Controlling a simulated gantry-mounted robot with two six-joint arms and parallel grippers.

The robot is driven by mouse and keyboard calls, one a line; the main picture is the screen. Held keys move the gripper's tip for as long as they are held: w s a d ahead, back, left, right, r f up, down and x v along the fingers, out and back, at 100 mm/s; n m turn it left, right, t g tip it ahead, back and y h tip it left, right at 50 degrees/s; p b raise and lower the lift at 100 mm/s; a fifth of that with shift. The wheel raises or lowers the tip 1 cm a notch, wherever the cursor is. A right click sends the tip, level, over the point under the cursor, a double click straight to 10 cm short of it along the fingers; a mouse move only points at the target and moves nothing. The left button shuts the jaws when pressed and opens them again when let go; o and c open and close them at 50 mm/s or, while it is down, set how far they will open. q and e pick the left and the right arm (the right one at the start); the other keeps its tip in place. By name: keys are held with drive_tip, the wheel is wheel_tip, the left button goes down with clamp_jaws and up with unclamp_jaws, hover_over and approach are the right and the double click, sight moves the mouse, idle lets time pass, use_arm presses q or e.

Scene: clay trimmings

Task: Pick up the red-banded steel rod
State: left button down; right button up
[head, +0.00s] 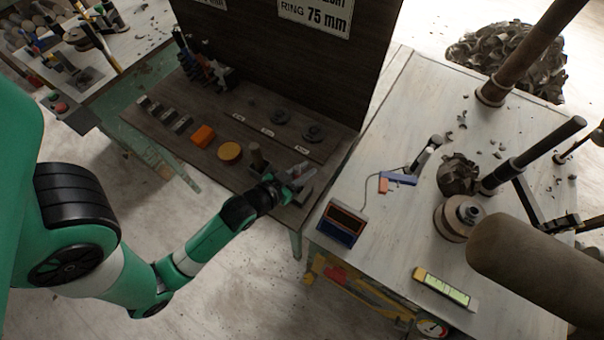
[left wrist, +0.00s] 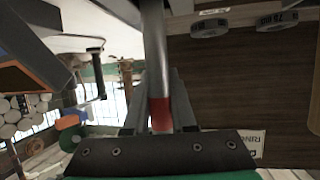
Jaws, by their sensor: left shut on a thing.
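The steel rod (left wrist: 153,45) shows in the left wrist view as a smooth grey shaft with a red band (left wrist: 161,115) near its lower end there. It runs between the two fingers of my left gripper (left wrist: 160,108), which is shut on it. In the head view my left gripper (head: 294,180) is at the front right end of the dark wooden bench (head: 225,182); the rod is small and hard to make out there. My right gripper is not in view.
To the right, a pale table (head: 385,235) holds a small display box (head: 341,224) and other tools.

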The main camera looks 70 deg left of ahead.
use_arm(q)
wheel_tip(320, 180, up, 10)
drive_tip(key=p, duration=0.4)
drive_tip(key=shift+f, duration=0.25)
